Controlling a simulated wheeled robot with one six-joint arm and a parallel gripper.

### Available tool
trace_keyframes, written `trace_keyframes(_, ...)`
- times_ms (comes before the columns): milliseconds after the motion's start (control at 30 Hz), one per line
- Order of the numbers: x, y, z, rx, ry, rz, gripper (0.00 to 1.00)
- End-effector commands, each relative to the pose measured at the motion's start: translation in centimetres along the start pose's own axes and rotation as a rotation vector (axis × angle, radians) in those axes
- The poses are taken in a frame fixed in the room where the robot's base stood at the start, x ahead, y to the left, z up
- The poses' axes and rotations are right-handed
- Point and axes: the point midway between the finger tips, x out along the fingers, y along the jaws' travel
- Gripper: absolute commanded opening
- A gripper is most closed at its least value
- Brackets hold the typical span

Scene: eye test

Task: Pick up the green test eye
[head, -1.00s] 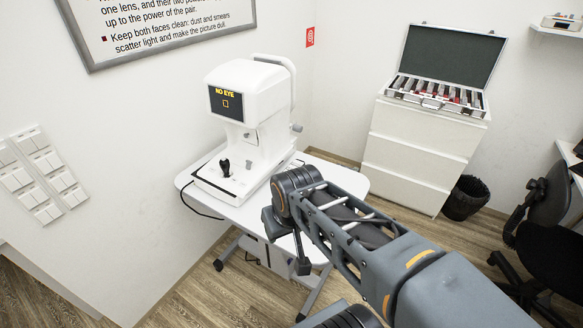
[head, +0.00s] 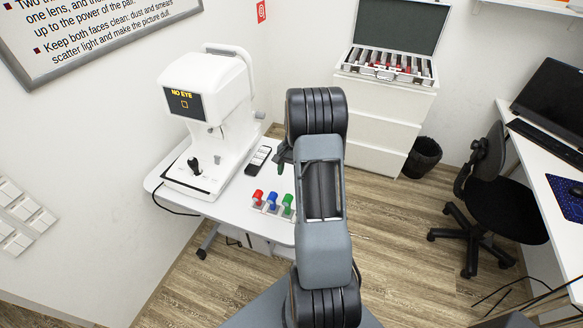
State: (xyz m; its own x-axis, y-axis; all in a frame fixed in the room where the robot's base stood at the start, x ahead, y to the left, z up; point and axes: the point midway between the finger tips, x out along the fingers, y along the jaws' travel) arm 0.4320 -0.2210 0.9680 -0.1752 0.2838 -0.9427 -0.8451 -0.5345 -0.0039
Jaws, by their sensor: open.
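The green test eye (head: 288,201) stands upright in a pale holder near the front edge of the white table (head: 226,208). It is the rightmost of three; the blue one (head: 271,201) and the red one (head: 257,196) stand to its left. My gripper (head: 282,158) shows only in part, as a dark finger at the left of my arm, above the green test eye in the picture and apart from it. The rest of the gripper is hidden behind my arm. It is open. A small dark-green patch shows by the finger; I cannot tell what it is.
A white instrument (head: 208,115) with a screen reading "NO EYE" stands on the table's left. A dark tray with pale squares (head: 258,159) lies behind the test eyes. A drawer cabinet (head: 380,115), a bin (head: 423,157) and a chair (head: 490,195) stand to the right.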

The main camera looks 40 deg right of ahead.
Motion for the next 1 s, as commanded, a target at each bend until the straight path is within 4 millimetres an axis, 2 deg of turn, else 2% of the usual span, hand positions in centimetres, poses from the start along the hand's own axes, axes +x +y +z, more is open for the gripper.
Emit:
trace_keyframes(167,1.9,0.4,-0.6,0.019,-0.013,-0.002,0.60)
trace_keyframes(600,7.7,0.3,-0.5,0.017,-0.012,-0.002,0.60)
trace_keyframes(800,9.3,0.3,-0.4,0.017,-0.011,-0.002,0.60)
trace_keyframes(1000,10.1,0.3,-0.4,0.017,-0.011,-0.002,0.60)
